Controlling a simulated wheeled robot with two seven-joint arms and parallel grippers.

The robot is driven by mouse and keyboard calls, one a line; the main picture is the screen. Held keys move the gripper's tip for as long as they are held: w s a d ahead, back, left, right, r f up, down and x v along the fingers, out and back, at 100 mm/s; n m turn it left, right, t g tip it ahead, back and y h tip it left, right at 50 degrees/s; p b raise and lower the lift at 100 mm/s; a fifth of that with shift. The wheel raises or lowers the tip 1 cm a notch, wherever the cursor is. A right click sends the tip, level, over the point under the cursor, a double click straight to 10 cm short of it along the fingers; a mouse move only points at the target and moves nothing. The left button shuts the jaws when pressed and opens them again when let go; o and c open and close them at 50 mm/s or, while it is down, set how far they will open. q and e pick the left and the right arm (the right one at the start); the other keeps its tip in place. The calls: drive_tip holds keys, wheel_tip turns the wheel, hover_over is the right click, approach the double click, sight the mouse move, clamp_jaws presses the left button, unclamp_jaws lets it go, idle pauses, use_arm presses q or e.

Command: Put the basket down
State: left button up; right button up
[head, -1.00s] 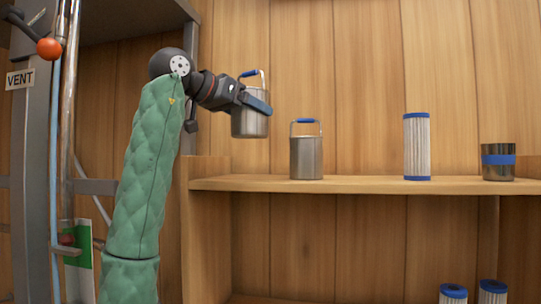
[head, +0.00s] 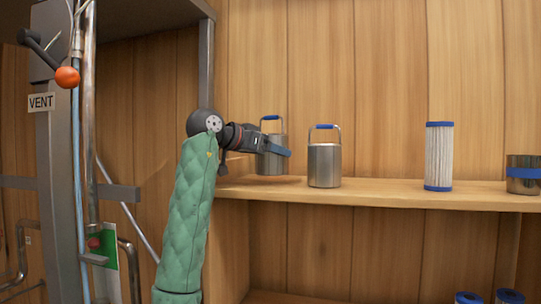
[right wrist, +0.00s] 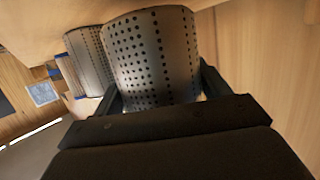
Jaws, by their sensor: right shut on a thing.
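A metal basket (head: 271,159) with a blue-gripped wire handle hangs upright at the left end of the upper shelf (head: 400,190). My right gripper (head: 276,148) is shut around its side. In the right wrist view the perforated basket wall (right wrist: 150,60) sits between the two dark fingers. The basket's bottom is at or just above the shelf top; a dark shadow lies under it. I cannot tell whether it touches. My left gripper is not in view.
A similar second basket (head: 323,165) stands just right of the held one, with a small gap. Further right are a white pleated filter (head: 438,157) and a dark cup with a blue band (head: 524,174). A post with a VENT sign (head: 41,102) and orange-knobbed lever (head: 67,77) stands left.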

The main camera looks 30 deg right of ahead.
drive_tip(key=shift+f+p, duration=0.5)
drive_tip(key=shift+f, duration=0.7)
drive_tip(key=o, duration=1.1)
drive_tip(key=shift+f, duration=0.1)
drive_tip(key=shift+c, duration=0.2)
